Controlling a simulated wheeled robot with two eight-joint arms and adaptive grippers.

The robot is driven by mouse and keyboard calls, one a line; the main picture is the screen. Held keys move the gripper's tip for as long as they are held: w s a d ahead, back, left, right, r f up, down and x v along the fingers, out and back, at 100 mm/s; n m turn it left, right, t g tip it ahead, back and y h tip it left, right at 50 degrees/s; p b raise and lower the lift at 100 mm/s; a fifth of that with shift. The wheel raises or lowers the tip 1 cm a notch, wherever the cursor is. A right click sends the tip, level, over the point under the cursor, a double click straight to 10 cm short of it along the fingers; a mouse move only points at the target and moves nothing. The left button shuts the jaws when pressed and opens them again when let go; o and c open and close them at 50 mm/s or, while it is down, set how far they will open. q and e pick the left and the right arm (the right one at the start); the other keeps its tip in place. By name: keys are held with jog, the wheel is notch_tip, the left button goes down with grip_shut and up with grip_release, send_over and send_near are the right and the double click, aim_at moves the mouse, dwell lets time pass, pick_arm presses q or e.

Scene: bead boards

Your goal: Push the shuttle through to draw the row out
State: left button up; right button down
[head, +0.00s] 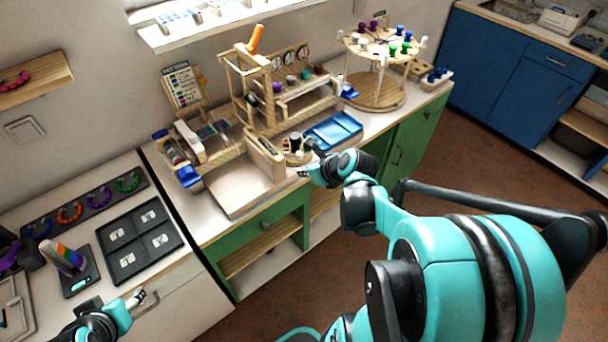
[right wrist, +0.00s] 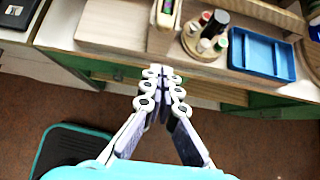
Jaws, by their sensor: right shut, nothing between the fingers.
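A wooden bead loom (head: 222,143) with coloured rows on it stands on the counter at the left of the wooden rigs. I cannot pick out the shuttle for certain. My right gripper (head: 304,173) is shut and empty, near the counter's front edge beside a round wooden holder (head: 298,158). In the right wrist view its closed fingertips (right wrist: 163,72) point at the counter edge, and the round holder (right wrist: 204,44) with small bottles stands just beyond, to the right. My left gripper (head: 139,299) is at the lower left, by the black tray; its fingers are too small to judge.
A blue tray (head: 334,131) lies right of the holder; it also shows in the right wrist view (right wrist: 262,54). A pale wooden board (head: 236,190) lies at the counter's front. A tall wooden frame (head: 239,85) and a round carousel (head: 372,93) stand behind.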

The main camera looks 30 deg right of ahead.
pick_arm(q)
notch_tip(320, 180, down, 4)
jog(key=b, duration=0.3)
jog(key=shift+r, duration=0.2)
pick_arm(e)
jog(key=w+f, duration=0.4)
jog(key=w, duration=0.4)
jog(key=shift+a, duration=0.35)
jog(key=shift+r, duration=0.1)
